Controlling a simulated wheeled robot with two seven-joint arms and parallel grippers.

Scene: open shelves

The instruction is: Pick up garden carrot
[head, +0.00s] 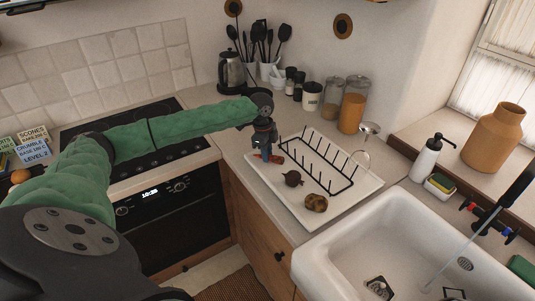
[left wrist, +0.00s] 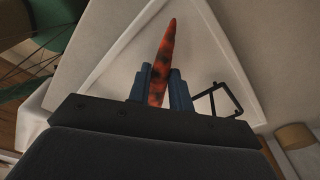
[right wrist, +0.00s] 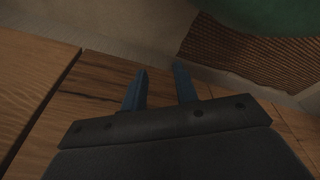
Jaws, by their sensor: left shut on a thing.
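The orange-red carrot (head: 277,158) with dark blotches is at the left end of the white drying tray (head: 345,210). My left gripper (head: 264,152) is over that end of the tray, its fingers shut on the carrot. In the left wrist view, the carrot (left wrist: 163,65) sits between the two fingers (left wrist: 160,82) with its pointed end sticking out past them. I cannot tell whether it still touches the tray. My right gripper (right wrist: 160,82) shows only in the right wrist view, with its fingers apart and empty, near wooden cabinet fronts.
A dark beet (head: 293,179) and a brown potato (head: 316,203) lie on the tray, beside a black wire rack (head: 318,160). The white sink (head: 345,240) is at front right. A kettle (head: 232,72), utensils and jars (head: 351,112) stand behind. The stove (head: 130,150) is left.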

